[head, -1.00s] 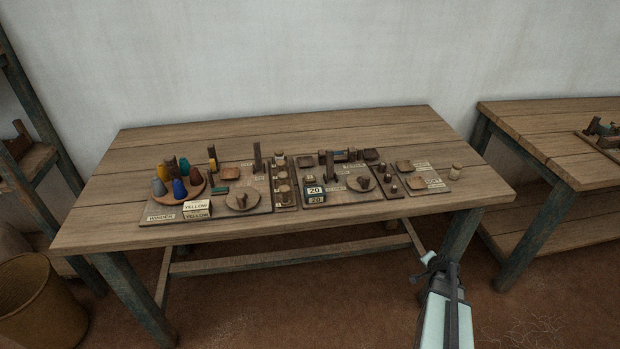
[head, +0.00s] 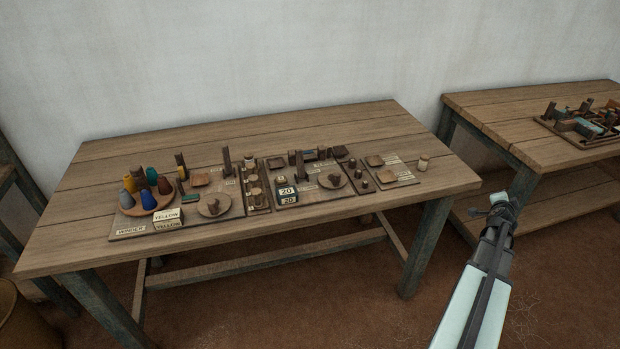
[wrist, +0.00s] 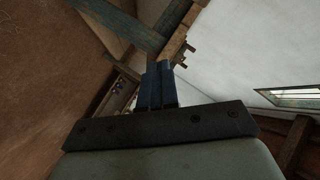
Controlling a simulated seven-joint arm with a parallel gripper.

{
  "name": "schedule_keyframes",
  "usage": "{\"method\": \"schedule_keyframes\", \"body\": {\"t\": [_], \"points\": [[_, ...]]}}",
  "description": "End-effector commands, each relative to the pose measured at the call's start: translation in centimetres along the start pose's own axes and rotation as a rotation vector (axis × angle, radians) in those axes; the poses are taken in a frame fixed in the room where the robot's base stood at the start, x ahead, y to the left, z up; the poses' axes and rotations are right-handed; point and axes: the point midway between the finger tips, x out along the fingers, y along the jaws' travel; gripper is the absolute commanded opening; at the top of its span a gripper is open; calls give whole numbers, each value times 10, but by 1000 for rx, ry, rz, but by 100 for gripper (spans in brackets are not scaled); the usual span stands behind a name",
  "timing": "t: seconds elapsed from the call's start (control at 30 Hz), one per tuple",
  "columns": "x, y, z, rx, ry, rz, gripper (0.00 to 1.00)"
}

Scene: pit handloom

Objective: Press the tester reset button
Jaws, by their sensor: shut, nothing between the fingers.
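No part can be told as the tester reset button at this size. A row of wooden boards lies on the near table. The winder board (head: 203,227) is at the left, with a round tray of coloured cones (head: 146,200) and "YELLOW" tags. A board in the middle carries two "20" plates (head: 287,191) and a round wooden disc (head: 331,178). Between them is a narrow board with small round pieces (head: 254,193). My gripper (head: 506,200) is off the table's right end, far from the boards. In the wrist view its fingers (wrist: 158,85) are together and empty.
A second table (head: 520,115) stands at the right with a tray of wooden and teal parts (head: 585,125). A floor gap (head: 420,215) separates the tables. The front tabletop strip is clear.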

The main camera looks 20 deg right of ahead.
Motion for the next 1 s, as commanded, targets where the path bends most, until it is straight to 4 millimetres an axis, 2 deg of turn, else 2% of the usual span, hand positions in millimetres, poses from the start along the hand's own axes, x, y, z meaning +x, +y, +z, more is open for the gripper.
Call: {"method": "schedule_keyframes", "body": {"t": [0.03,0.1,0.17,0.27,0.4,0.67,1.0], "points": [[2,-15,-12,6,12,-18,0],[2,-40,-16,6,7,-44,0],[2,-64,-10,-4,-18,-68,0],[-2,-100,10,-27,-74,-100,0],[-9,-143,46,-70,-163,-137,0],[-34,-212,119,-161,-331,-199,0],[-87,-291,214,-292,-549,-281,0]]}}
